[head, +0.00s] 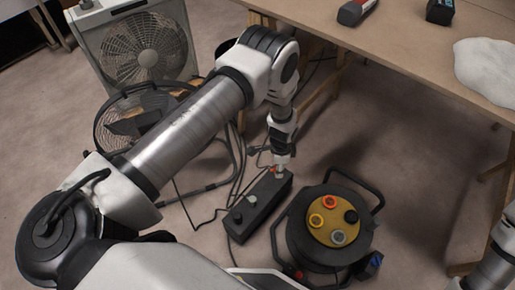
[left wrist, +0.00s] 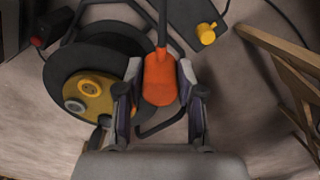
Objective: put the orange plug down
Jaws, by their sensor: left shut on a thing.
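My left gripper (head: 279,166) reaches down over a dark box (head: 262,205) on the floor in the head view. In the left wrist view my left gripper (left wrist: 160,95) is shut on the orange plug (left wrist: 159,78), its fingers on either side of it. A dark cable runs from the plug to the top of that view. In the head view the plug is mostly hidden by the gripper; only a little orange shows. I cannot tell whether it touches the box. My right gripper is out of view; part of my right arm shows at the lower right.
A black cable reel (head: 290,240) with a yellow socket face (head: 322,231) stands right of the box. A fan (head: 148,62) and a round wire-guarded thing (head: 135,122) stand behind my left arm. A wooden table (head: 410,45) is at the upper right. Cables lie on the floor.

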